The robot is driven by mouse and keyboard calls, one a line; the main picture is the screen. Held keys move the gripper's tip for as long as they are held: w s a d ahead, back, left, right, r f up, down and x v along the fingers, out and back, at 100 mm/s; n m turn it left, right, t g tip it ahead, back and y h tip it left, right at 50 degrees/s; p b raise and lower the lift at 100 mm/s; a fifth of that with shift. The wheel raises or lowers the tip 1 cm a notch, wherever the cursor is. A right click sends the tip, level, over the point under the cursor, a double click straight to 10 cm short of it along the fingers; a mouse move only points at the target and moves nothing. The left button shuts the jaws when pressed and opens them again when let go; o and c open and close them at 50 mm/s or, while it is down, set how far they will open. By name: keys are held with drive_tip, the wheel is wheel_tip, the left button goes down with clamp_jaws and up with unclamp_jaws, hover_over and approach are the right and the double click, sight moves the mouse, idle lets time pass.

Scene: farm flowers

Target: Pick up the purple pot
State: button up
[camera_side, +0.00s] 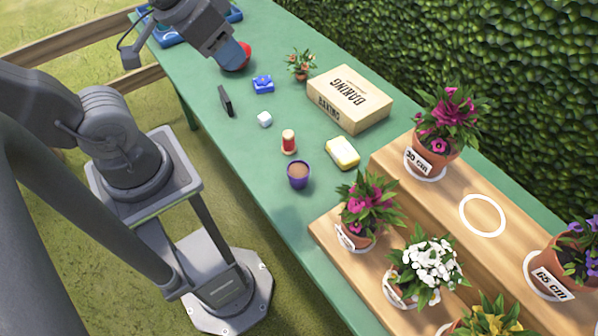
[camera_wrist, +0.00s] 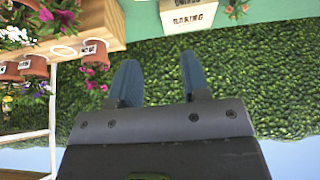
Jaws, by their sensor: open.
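The purple pot (camera_side: 299,177) stands upright on the green table (camera_side: 262,190) near its front edge, with brown soil-like filling inside. It does not show in the wrist view. My gripper (camera_side: 240,58) is at the far end of the table in the side view, over or beside a red ball-like object (camera_side: 240,60), well away from the pot. In the wrist view my gripper (camera_wrist: 155,75) has its two blue fingers apart with nothing between them, against the hedge.
A red-and-cream jar (camera_side: 289,141) and a yellow-and-white sponge-like block (camera_side: 342,152) stand near the pot. A wooden stepped stand (camera_side: 395,200) holds flower pots on the right.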

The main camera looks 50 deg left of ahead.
drive_tip(key=o, duration=0.8)
drive_tip(key=n+g+y, duration=0.1)
drive_tip(key=n+g, duration=0.3)
drive_tip(key=n, duration=0.6)
hover_over(298, 172)
drive_tip(key=f, duration=2.7)
drive_tip(key=shift+s+f, duration=0.2)
drive_tip(key=shift+f, duration=0.2)
drive_tip(key=shift+g, duration=0.3)
drive_tip(key=shift+w+d+f, duration=0.1)
drive_tip(key=shift+f, duration=1.25)
drive_tip(key=shift+w+f, duration=0.1)
drive_tip(key=shift+f, duration=1.2)
